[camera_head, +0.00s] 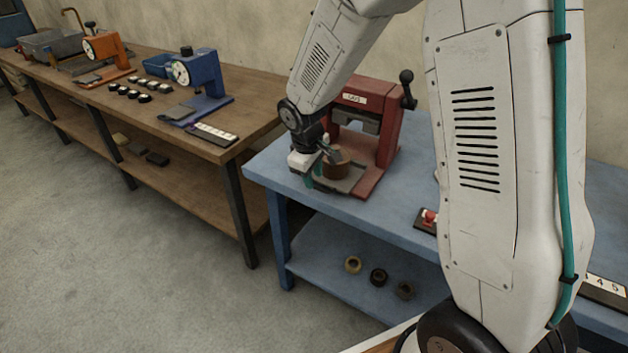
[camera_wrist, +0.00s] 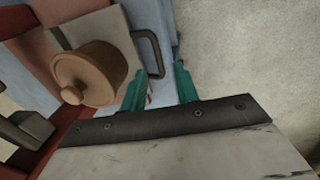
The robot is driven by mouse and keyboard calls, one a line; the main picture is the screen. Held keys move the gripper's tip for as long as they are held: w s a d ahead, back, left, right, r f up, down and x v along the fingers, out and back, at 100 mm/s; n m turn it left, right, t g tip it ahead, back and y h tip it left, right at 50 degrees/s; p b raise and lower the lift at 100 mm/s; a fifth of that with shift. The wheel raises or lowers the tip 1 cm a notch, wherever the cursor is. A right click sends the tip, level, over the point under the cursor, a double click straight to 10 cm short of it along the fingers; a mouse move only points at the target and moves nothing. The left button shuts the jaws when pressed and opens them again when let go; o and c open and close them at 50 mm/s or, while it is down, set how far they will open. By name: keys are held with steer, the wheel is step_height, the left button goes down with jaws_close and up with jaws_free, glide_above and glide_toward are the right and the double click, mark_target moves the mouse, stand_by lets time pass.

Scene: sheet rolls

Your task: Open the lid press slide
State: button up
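The red lid press (camera_head: 385,150) stands on the blue table with a dark lever knob at its upper right. Its grey slide plate (camera_head: 350,184) lies at the front of the press; the plate also shows in the wrist view (camera_wrist: 118,24). A brown lidded pot (camera_wrist: 104,72) sits on the plate and is partly covered by my wrist in the head view (camera_head: 338,172). A dark handle loop (camera_wrist: 155,48) sticks out from the plate's edge. My gripper (camera_wrist: 159,68) is open, its teal fingers apart and close to the handle. Contact cannot be told.
A red button box (camera_head: 428,219) stands on the blue table (camera_head: 283,176), right of the press. Several rolls (camera_head: 378,277) lie on the lower shelf. A wooden bench (camera_head: 222,150) at the left holds a blue press (camera_head: 205,80) and an orange press (camera_head: 107,50).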

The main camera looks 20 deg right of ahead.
steer(key=r, duration=0.3)
steer(key=a+r, duration=0.1)
steer(key=r, duration=0.1)
steer(key=shift+s, duration=0.35)
steer(key=s+d+r+m, duration=0.1)
steer(key=s+r, duration=0.4)
steer(key=s, duration=0.5)
steer(key=s+d+r+m+y, duration=0.1)
steer(key=s+r+m, duration=0.2)
steer(key=s, duration=0.7)
steer(key=s+d+r+m, duration=0.1)
steer(key=s+r+m, duration=0.2)
steer(key=s+r, duration=0.5)
steer(key=s, duration=0.2)
steer(key=shift+s+y, duration=0.3)
steer(key=shift+y, duration=0.1)
